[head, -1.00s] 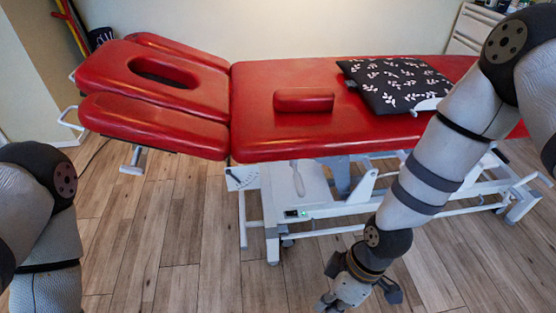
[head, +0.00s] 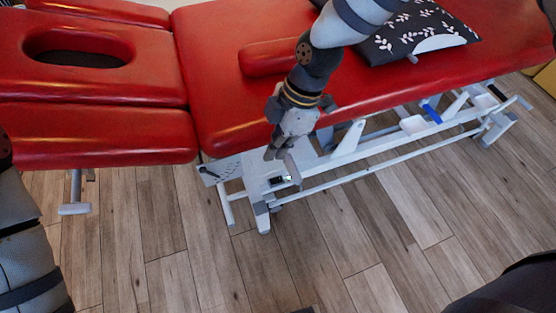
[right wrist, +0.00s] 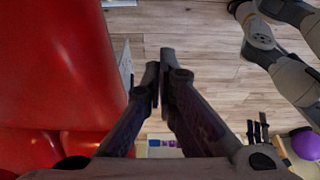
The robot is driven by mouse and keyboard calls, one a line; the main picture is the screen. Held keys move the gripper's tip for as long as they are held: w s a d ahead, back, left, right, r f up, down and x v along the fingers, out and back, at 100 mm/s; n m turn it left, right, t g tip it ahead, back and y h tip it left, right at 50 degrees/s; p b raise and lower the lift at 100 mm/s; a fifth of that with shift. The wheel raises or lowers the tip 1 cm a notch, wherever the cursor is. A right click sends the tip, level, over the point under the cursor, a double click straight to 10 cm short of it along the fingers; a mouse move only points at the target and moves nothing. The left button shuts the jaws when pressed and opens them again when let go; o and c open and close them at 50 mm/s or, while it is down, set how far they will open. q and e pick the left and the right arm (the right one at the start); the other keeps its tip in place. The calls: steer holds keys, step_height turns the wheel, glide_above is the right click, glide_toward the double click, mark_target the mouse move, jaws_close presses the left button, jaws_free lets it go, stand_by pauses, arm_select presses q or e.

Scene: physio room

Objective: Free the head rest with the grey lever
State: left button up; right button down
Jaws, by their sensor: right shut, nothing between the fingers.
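The red head rest (head: 95,135) with its oval face hole extends from the left end of the couch and looks about level with it. A light grey lever (head: 292,169) hangs under the couch's near edge, partly hidden by my right gripper (head: 279,152). That gripper reaches down over the couch edge, just above and beside the lever; I cannot tell whether they touch. In the right wrist view its fingers (right wrist: 161,62) are together with nothing between them, and the lever is not clearly visible there. My left gripper is out of view.
The red couch top (head: 225,100) carries a red bolster (head: 262,58) and a dark patterned pillow (head: 425,32). The white frame (head: 345,150) stands below. A grey-ended bar (head: 75,208) hangs under the head rest. The wooden floor (head: 190,250) in front is clear.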

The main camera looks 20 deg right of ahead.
mark_target(288, 159)
steer(key=b+x, duration=0.1)
steer(key=x, duration=1)
arm_select(q)
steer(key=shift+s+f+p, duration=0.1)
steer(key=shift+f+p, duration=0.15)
steer(key=shift+p, duration=0.15)
arm_select(e)
steer(key=d, duration=0.1)
steer(key=d+r, duration=0.1)
steer(key=d, duration=0.1)
steer(key=d+r, duration=0.1)
steer(key=shift+w+d, duration=0.15)
steer(key=shift+w, duration=0.05)
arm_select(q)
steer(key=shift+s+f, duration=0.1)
arm_select(e)
steer(key=shift+d+f, duration=0.1)
steer(key=shift+d, duration=0.05)
